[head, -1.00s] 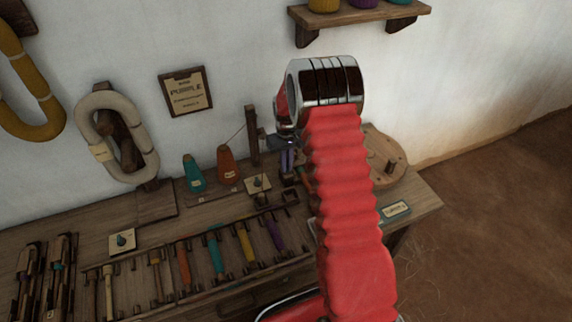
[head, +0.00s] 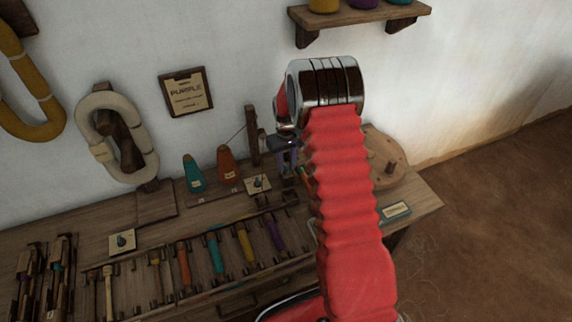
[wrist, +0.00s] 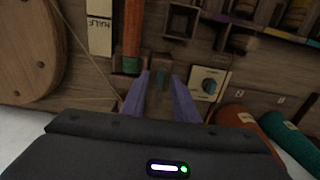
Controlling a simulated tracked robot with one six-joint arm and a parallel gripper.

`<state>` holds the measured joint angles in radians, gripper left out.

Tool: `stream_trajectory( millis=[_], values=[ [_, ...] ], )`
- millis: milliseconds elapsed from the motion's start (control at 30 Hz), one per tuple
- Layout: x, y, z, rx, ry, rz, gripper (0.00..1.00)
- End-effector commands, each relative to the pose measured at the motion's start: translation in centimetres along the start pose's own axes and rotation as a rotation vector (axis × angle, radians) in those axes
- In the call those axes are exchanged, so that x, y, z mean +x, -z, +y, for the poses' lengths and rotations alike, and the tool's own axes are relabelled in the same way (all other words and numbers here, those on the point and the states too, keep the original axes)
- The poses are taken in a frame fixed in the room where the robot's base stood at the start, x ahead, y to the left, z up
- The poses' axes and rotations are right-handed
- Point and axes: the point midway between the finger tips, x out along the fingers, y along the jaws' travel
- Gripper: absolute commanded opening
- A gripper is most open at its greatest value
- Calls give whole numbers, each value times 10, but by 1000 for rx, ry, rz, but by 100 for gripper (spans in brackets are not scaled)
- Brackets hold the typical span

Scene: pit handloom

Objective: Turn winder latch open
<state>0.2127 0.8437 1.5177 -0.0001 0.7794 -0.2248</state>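My gripper (wrist: 160,82) points down at the bench with its two purple fingers apart. An orange-red bobbin (wrist: 132,38) stands in the winder just beyond the left finger. A dial knob on a pale plate (wrist: 208,86) lies to the right of the fingers. In the head view my gripper (head: 287,168) is partly hidden by my red arm at the winder post (head: 252,135).
Orange (head: 228,164) and teal (head: 194,174) cones stand left of the winder. A rack of several coloured bobbins (head: 215,250) lies in front. A round wooden wheel (head: 385,158) sits at the right, partly behind my arm. A second knob plate (head: 122,242) is at the left.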

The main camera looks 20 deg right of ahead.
Motion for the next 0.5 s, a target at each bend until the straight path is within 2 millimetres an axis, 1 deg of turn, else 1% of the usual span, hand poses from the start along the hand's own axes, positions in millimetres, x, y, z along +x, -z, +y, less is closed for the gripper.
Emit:
stream_trajectory(
  millis=[167,267,500],
  values=[
    [-10,0,0,0,0,1,27],
    [-21,1,0,0,0,2,27],
    [-62,1,0,0,-1,3,27]
  ],
)
